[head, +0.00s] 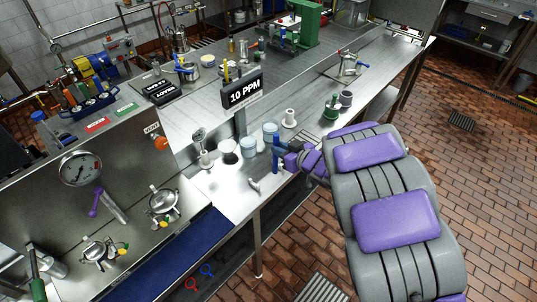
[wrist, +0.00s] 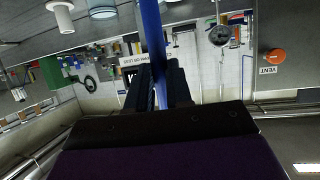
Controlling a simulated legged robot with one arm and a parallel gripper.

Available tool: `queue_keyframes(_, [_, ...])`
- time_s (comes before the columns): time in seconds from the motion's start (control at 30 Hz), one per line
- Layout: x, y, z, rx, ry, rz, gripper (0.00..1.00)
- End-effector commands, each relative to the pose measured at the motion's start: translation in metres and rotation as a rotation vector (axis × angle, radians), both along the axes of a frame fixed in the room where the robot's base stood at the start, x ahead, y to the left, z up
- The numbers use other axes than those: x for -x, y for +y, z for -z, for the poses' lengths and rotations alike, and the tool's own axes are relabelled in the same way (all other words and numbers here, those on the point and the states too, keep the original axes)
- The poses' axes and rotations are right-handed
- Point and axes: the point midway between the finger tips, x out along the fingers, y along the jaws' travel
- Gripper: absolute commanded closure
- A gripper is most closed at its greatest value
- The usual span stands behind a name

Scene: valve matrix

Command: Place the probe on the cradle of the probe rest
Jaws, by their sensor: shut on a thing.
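The probe, a blue rod, shows at the tip of my arm in the head view (head: 276,142) and stands as a long blue bar in the wrist view (wrist: 152,35). My gripper (head: 282,150) is shut on it above the near edge of the steel bench; its dark fingers also show in the wrist view (wrist: 157,85). A small pale grey bracket (head: 254,184) sits on the bench left of and nearer than my gripper. It may be the probe rest; its cradle is too small to make out. The probe is apart from it. The probe's lower end is unclear.
Pale blue cups (head: 270,130) stand close behind my gripper, with a white spool-shaped post (head: 290,118) to their right. A small dial on a stand (head: 199,137) is to the left. The bench front between bracket and edge is bare.

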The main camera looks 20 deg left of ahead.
Motion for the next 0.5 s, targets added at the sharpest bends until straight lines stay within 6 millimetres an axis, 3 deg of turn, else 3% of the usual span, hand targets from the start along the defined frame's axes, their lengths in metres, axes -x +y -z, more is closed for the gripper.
queue_keyframes(0.2, [-0.012, 0.038, 0.006, -0.002, 0.001, 0.0, 1.0])
queue_keyframes(0.37, [-0.015, 0.047, 0.008, 0.001, 0.004, 0.003, 1.0])
queue_keyframes(0.5, [-0.015, 0.048, 0.022, 0.004, 0.005, 0.003, 1.0])
